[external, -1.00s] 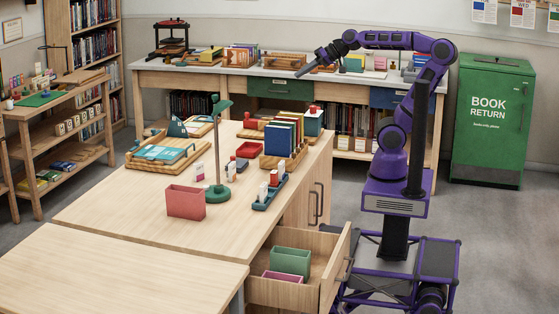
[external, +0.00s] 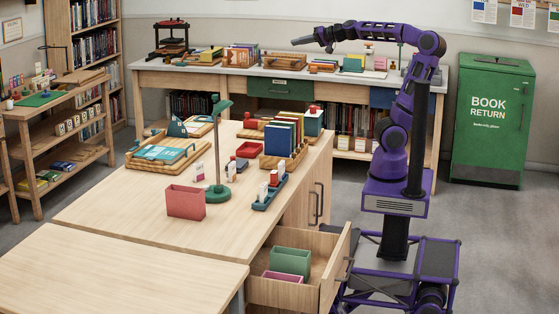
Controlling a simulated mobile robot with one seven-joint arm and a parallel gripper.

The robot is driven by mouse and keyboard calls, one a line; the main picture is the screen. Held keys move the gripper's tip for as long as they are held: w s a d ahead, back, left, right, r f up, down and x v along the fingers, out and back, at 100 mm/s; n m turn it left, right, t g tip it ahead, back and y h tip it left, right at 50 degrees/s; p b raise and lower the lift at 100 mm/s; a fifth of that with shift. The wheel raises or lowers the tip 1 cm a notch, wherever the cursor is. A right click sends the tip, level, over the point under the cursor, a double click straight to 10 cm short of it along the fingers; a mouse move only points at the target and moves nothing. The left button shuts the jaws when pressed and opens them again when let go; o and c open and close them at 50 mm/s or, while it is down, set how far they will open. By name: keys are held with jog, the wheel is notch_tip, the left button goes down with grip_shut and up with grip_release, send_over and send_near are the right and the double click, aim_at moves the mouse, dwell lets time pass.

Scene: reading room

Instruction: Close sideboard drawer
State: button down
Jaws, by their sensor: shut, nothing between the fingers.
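The sideboard (external: 120,215) is the wooden unit in the foreground with a pale top. Its drawer (external: 335,277) is pulled out at the lower middle, toward my base. A green box (external: 290,262) and a pink box (external: 283,277) lie inside the drawer. A dark handle shows on the drawer front. My gripper (external: 302,41) is shut and empty, high in the air, in front of the back counter in the picture. It is far above the drawer and apart from it.
A green lamp (external: 217,150), a red bin (external: 186,202) and a row of books (external: 283,137) stand on the sideboard top. A back counter (external: 230,72) runs along the wall. A green book-return bin (external: 490,120) stands at the right. Open floor lies between.

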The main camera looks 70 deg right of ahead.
jog(key=s+d+r+m+h, duration=0.1)
jog(key=d+r+m+h, duration=0.25)
jog(key=d, duration=0.65)
jog(key=s+d+r+m+h, duration=0.25)
jog(key=d+m+h, duration=0.2)
jog(key=d, duration=0.65)
jog(key=s+d+r+m+g+h, duration=0.5)
jog(key=s+d+r+h, duration=0.3)
jog(key=d+r, duration=0.3)
jog(key=shift+s+d+m, duration=0.35)
jog(key=shift+s+m, duration=0.35)
jog(key=shift+m, duration=0.1)
